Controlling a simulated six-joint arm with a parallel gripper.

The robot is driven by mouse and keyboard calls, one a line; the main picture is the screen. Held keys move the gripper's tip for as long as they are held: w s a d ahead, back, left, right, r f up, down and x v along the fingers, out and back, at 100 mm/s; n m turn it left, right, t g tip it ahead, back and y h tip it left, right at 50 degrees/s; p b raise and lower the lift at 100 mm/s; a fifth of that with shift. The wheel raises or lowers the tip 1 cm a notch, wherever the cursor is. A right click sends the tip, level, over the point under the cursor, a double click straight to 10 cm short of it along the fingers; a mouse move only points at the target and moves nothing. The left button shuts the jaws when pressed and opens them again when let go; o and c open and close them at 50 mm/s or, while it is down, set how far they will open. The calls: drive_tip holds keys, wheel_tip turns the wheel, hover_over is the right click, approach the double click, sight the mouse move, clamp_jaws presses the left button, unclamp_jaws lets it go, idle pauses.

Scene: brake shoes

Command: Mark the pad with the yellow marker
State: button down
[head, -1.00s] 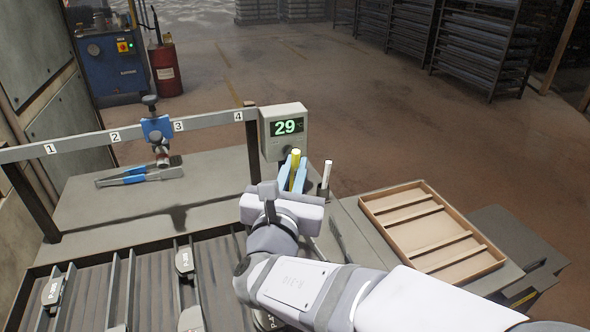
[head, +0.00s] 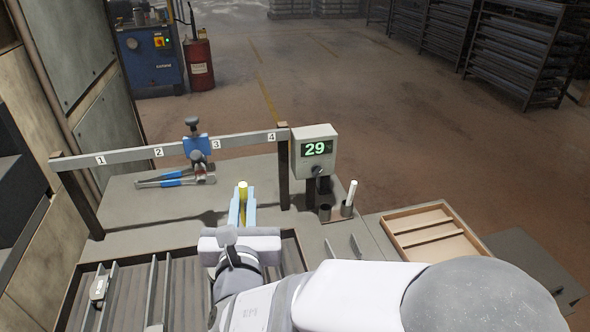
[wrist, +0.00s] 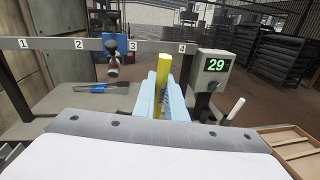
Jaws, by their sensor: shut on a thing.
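The yellow marker (head: 243,190) stands upright between the blue fingers of my gripper (head: 242,208), which is shut on it. In the wrist view the yellow marker (wrist: 162,78) shows between the light-blue fingers (wrist: 160,100). My gripper is over the back edge of the ribbed tray, in front of the numbered rail. A pad with a tag (head: 98,290) lies in the ribbed tray at the lower left. My arm hides much of the tray's right side, and any other pads there cannot be seen.
A wooden tray (head: 425,225) is at right.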

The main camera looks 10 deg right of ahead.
drive_tip(key=s+a+f+n+y+p, duration=0.35)
drive_tip(key=s+a+p, duration=0.25)
drive_tip(key=a, duration=0.4)
drive_tip(key=s+a+f+n+y+p, duration=0.2)
drive_tip(key=s+a+y+p, duration=0.3)
drive_tip(key=a, duration=0.5)
drive_tip(key=s+d+r+m+g+h+p, duration=0.1)
drive_tip(key=s+d+m+h+p, duration=0.1)
drive_tip(key=h, duration=0.5)
drive_tip(key=s+d+r+m+g+h+p, duration=0.1)
drive_tip(key=s+d+m+g+h+p, duration=0.1)
drive_tip(key=s+d+m+h, duration=0.2)
drive_tip(key=d+m+h, duration=0.3)
drive_tip(key=d, duration=0.2)
drive_tip(key=shift+s+d, duration=0.2)
drive_tip(key=shift+s, duration=0.05)
drive_tip(key=shift+f, duration=0.2)
wheel_tip(320, 180, down, 6)
drive_tip(key=b, duration=0.6)
drive_tip(key=shift+f+b, duration=0.3)
drive_tip(key=shift+b, duration=0.15)
